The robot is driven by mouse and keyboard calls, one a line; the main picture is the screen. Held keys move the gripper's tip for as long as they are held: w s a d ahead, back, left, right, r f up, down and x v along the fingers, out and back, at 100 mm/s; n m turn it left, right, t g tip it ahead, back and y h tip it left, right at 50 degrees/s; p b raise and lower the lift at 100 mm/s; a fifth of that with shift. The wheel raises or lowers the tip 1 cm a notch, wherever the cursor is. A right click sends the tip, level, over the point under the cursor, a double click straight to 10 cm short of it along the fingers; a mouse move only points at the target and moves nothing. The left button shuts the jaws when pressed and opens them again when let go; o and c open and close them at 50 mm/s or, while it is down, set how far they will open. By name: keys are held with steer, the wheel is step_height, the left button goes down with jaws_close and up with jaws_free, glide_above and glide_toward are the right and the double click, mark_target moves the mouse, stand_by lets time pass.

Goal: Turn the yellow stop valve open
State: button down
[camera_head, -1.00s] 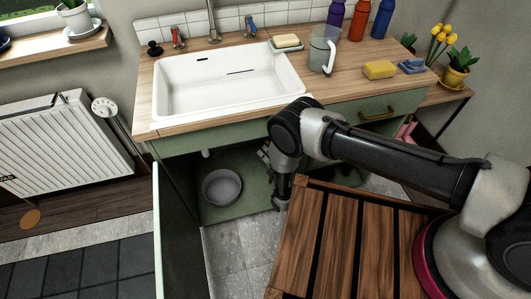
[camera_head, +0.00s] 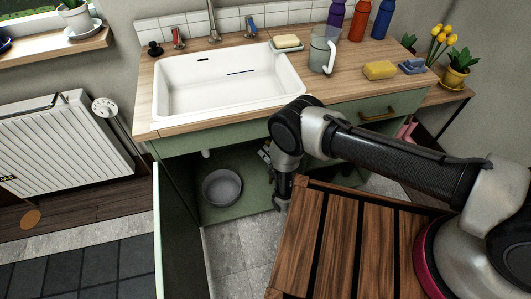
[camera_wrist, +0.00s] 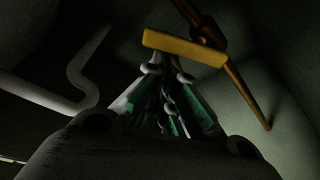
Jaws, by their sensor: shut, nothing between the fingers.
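The yellow stop valve's lever (camera_wrist: 185,47) shows in the wrist view as a flat bar just beyond my fingertips. It lies at an angle across a copper pipe (camera_wrist: 253,101). My gripper (camera_wrist: 168,73) is shut and empty, with its tips just below the lever's middle in the picture. I cannot tell whether they touch it. In the head view my arm reaches into the open cabinet (camera_head: 240,208) under the sink. The valve is hidden there, and my gripper is mostly hidden behind my arm.
A pale bent pipe (camera_wrist: 78,85) is left of my gripper in the dim cabinet. A grey bowl (camera_head: 222,187) sits on the cabinet floor. The open green door (camera_head: 170,230) stands at left. The white sink (camera_head: 230,85) and wooden counter are above.

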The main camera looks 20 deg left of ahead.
steer(key=shift+w+d+r, duration=0.15)
steer(key=shift+r, duration=0.15)
steer(key=shift+w+d+r, duration=0.3)
steer(key=shift+d+r, duration=0.25)
stand_by(0.7)
